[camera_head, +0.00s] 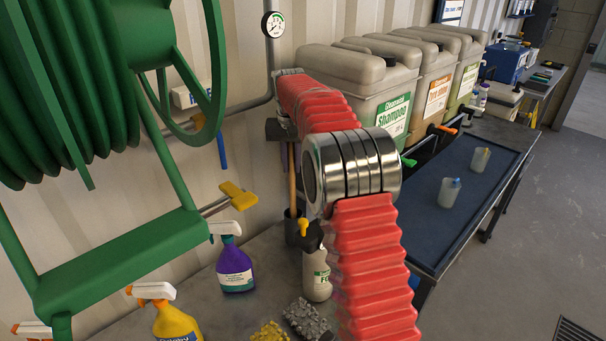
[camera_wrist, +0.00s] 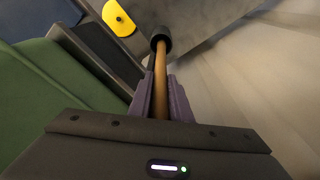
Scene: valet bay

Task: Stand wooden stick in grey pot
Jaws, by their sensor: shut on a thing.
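The wooden stick (camera_head: 292,178) is a thin tan rod, upright beneath my gripper in the head view. My gripper (camera_wrist: 162,85) is shut on the stick, with its purple fingers on either side of it in the wrist view. The stick (camera_wrist: 160,62) runs from the fingers to the dark grey pot (camera_wrist: 161,36). In the head view the pot (camera_head: 294,228) stands near the wall, and the stick's lower end appears to be inside its mouth. The stick's very bottom is hidden, so I cannot tell whether it touches the pot's floor.
A purple spray bottle (camera_head: 234,266), a yellow spray bottle (camera_head: 174,318) and a pale bottle with a black top (camera_head: 317,274) stand close by. A green hose reel (camera_head: 120,265) fills the left. Large containers (camera_head: 375,95) stand at the back right, beside a dark tray (camera_head: 425,225) with two cups.

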